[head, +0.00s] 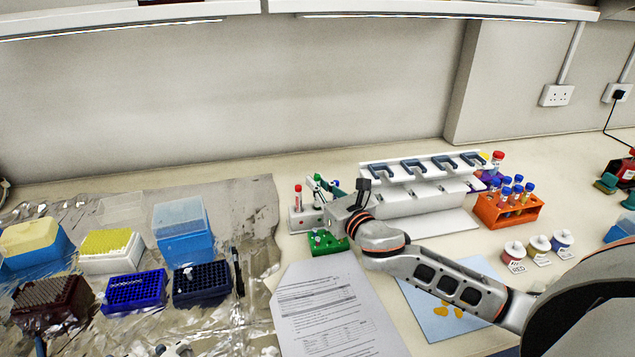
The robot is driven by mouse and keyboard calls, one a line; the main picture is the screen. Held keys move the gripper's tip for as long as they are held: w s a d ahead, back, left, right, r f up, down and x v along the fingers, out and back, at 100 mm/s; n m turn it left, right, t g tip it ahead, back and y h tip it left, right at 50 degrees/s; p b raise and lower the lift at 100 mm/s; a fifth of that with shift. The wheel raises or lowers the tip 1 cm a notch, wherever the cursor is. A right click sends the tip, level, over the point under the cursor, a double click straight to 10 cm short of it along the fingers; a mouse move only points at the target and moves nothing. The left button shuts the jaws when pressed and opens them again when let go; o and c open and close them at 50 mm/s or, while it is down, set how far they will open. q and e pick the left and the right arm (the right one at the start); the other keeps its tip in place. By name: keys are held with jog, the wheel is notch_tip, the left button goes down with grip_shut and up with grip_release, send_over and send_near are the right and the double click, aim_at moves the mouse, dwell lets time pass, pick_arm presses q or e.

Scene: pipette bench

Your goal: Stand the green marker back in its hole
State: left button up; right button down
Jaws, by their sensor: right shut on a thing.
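My right gripper (322,198) reaches in from the right, over the left end of the white pipette stand. It is shut on a slim marker with a green cap (317,178), held roughly upright with the cap on top. The gripper hides most of the marker's lower part, so I cannot tell whether its tip is in a hole. A pale grey holder (302,220) stands beside and behind the gripper, with a red-capped marker (298,196) upright at its left. A blue cap (336,184) shows just right of the green one.
A green rack (326,242) sits just in front of the gripper. The pipette stand (405,203) is close on the right, with an orange tube rack (508,213) beyond. A printed sheet (330,300) lies in front. Tip boxes (136,291) stand on foil at left.

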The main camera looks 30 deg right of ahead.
jog(key=shift+f, duration=0.3)
jog(key=c, duration=2)
grip_release()
jog(key=shift+c, duration=0.2)
jog(key=s, duration=1.2)
jog(key=shift+d, duration=0.25)
